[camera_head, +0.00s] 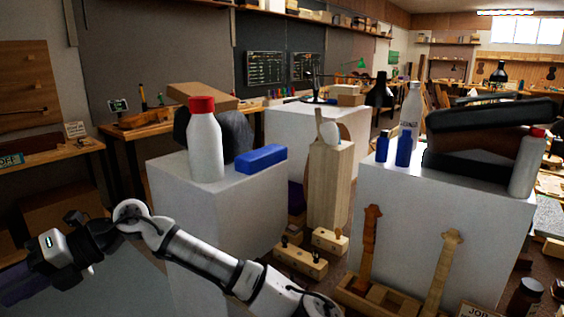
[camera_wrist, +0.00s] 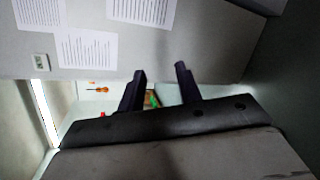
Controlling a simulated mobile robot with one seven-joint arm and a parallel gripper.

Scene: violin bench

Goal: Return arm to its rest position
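My arm stretches from the bottom middle of the head view to the lower left. My gripper (camera_head: 14,286) is at the far left edge, partly cut off, left of the near white block. In the wrist view my gripper (camera_wrist: 161,68) shows two dark fingers standing apart with nothing held between them. Beyond them are a grey wall with paper sheets (camera_wrist: 88,50) and a pale surface with a small orange tool (camera_wrist: 97,90).
A white block (camera_head: 225,205) beside my arm carries a red-capped white bottle (camera_head: 205,148) and a blue box (camera_head: 262,158). A right block (camera_head: 440,205) holds blue bottles (camera_head: 403,150) and a dark case (camera_head: 485,125). Wooden violin necks (camera_head: 368,245) stand low in front.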

